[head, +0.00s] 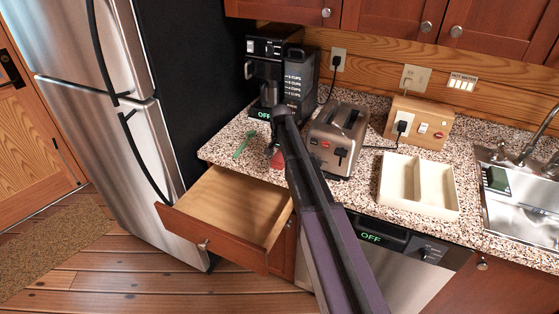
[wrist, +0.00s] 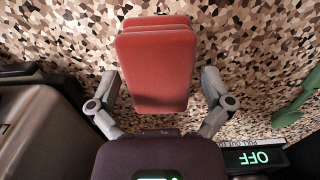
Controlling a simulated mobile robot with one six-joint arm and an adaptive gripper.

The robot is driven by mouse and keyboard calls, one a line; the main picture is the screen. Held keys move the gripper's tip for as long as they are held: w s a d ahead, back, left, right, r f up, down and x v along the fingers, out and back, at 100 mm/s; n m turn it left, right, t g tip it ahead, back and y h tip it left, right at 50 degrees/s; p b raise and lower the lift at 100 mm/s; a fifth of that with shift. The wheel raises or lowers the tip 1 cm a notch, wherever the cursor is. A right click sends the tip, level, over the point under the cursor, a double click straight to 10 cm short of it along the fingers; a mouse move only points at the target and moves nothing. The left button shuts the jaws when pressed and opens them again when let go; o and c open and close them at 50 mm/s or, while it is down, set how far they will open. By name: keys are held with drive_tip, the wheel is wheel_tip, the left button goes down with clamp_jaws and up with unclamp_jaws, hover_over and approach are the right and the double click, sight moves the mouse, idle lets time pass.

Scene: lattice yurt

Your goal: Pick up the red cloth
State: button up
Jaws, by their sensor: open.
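The red cloth (wrist: 155,62) lies folded on the speckled counter in the wrist view. In the head view only a small red part of it (head: 277,160) shows beside my arm, between the coffee maker and the toaster. My gripper (wrist: 160,88) is open, with one finger on each side of the cloth's near part. The fingers look apart from its edges; how high they are above the counter is hard to tell. In the head view my gripper (head: 275,148) is mostly hidden by my own arm.
A coffee maker (head: 265,75) stands behind the cloth and a toaster (head: 338,140) to its right. A green utensil (head: 244,144) lies to its left. An open, empty drawer (head: 225,205) juts out below. A divided cream tray (head: 418,185) and a sink (head: 520,205) are farther right.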

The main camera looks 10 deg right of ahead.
sight(281, 156)
drive_tip(key=c, duration=1.1)
drive_tip(key=shift+c, duration=0.2)
drive_tip(key=shift+r, duration=0.2)
wheel_tip(281, 156, up, 3)
drive_tip(key=p, duration=0.3)
drive_tip(key=shift+s+r+p, duration=0.25)
drive_tip(key=shift+r+p, duration=0.05)
drive_tip(key=shift+p, duration=0.25)
drive_tip(key=s+r, duration=0.1)
drive_tip(key=s, duration=1.4)
drive_tip(key=shift+s+p, duration=0.25)
drive_tip(key=shift+p, duration=0.2)
